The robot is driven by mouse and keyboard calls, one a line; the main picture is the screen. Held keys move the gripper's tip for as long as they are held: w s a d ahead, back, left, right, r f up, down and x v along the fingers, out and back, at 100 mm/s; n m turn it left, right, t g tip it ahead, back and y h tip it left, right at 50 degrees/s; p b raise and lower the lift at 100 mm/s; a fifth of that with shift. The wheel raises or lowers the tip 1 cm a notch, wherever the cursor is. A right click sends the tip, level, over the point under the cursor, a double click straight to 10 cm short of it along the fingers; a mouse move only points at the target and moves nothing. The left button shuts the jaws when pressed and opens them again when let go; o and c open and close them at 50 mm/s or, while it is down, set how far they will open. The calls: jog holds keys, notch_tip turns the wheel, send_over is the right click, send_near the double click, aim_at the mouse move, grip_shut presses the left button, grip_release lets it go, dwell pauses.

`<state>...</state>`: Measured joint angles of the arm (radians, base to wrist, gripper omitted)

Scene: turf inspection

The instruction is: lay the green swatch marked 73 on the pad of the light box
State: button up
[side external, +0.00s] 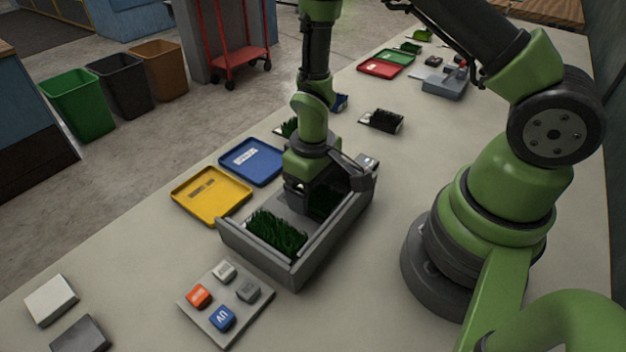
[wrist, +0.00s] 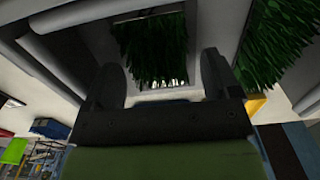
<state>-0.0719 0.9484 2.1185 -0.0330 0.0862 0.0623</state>
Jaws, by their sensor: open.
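A grey open-topped box (side external: 330,240), which looks like the light box, stands in the middle of the table. A green turf swatch (side external: 275,233) lies in its near end. My gripper (side external: 310,198) reaches down into the box's far part, beside a second dark green swatch (side external: 324,203). In the wrist view my gripper (wrist: 161,80) is open, with one swatch (wrist: 153,48) seen between and beyond its fingers, and the other swatch (wrist: 277,42) to the right. I cannot read a 73 on either swatch. My wrist hides part of the box.
A yellow tray (side external: 213,207) and a blue tray (side external: 255,175) lie left of the box, and a button panel (side external: 240,317) in front. More turf (side external: 381,120) lies behind. Red (side external: 380,69) and green (side external: 393,55) trays are at the back.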

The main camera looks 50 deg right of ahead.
notch_tip(320, 180, up, 12)
notch_tip(320, 180, up, 11)
jog(key=m+t, duration=0.2)
jog(key=t, duration=0.1)
send_over(330, 199)
jog(key=s+r+m+t+y, duration=0.2)
jog(key=s+r+t, duration=0.2)
jog(key=s+r, duration=0.2)
jog(key=shift+s+a+r, duration=0.35)
jog(key=shift+s+a, duration=0.05)
jog(key=shift+s, duration=0.75)
dwell(0.8)
